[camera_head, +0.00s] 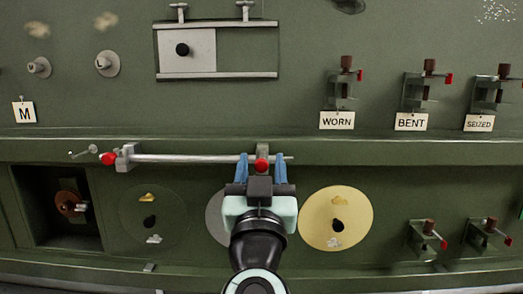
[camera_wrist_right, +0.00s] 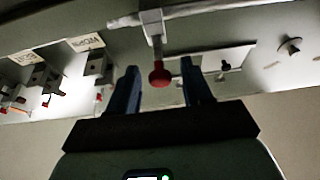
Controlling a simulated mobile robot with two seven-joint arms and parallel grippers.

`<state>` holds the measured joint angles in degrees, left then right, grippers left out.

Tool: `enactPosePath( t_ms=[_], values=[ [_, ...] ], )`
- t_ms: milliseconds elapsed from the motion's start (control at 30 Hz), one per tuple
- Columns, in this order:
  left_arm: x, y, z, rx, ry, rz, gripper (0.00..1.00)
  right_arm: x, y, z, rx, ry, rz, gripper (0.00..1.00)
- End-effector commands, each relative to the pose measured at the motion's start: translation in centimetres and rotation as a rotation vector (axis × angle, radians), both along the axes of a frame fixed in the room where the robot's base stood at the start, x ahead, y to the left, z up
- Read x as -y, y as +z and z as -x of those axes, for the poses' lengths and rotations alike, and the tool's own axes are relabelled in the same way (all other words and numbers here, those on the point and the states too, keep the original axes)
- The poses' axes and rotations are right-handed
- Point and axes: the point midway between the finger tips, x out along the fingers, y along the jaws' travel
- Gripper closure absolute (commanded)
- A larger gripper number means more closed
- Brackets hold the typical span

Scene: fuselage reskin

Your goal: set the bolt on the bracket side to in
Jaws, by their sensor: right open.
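A pale rod (camera_head: 190,158) lies level along the green ledge, held by a grey block at the left (camera_head: 125,158) and a grey block at the right (camera_head: 262,150). Each block has a red-knobbed bolt; the left knob (camera_head: 108,158) stands clear. My right gripper (camera_head: 261,172) is open, its blue fingers either side of the right red knob (camera_head: 262,164). In the right wrist view this red knob (camera_wrist_right: 160,76) sits on a pin from the block, between the open fingers, with gaps on both sides. I cannot tell which block is the bracket side. My left gripper is not in view.
Clamps tagged WORN (camera_head: 337,120), BENT (camera_head: 411,122) and SEIZED (camera_head: 479,123) hang at the upper right. A sliding plate (camera_head: 190,60) sits above the rod. Below are a yellow disc (camera_head: 315,218) and a dark recess (camera_head: 50,185). My right arm covers part of a grey disc.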

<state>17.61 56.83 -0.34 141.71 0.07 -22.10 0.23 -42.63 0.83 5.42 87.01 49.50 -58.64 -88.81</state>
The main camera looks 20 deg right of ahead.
Motion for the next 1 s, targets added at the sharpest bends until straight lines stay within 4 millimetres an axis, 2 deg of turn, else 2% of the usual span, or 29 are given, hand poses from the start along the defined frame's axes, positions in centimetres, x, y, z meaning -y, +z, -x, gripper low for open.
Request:
enactPosePath(
  t_ms=[200, 533, 567, 600, 700, 867, 1000],
  values=[
    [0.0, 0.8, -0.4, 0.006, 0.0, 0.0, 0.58, 0.6, 0.9, -2.0, 0.001, -0.001, -0.001, 0.5],
    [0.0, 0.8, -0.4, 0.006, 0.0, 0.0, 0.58, 0.6, 0.9, -2.3, 0.0, 0.001, -0.001, 0.5],
    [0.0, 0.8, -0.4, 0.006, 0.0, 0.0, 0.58, 0.6, 0.9, -2.3, 0.0, 0.001, -0.001, 0.57],
    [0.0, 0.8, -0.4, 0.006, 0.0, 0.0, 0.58, 0.6, 0.9, -2.3, 0.0, 0.001, -0.001, 0.7],
    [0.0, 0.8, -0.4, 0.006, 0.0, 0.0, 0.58, 0.6, 0.9, -2.3, 0.0, 0.001, -0.001, 1.0],
    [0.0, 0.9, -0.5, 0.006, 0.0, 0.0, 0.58, 0.6, 1.0, -2.4, 0.0, 0.0, 0.0, 1.0],
    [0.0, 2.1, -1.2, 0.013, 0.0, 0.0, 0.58, 1.1, 1.2, -3.8, 0.0, -0.003, 0.003, 1.0]
  ],
)
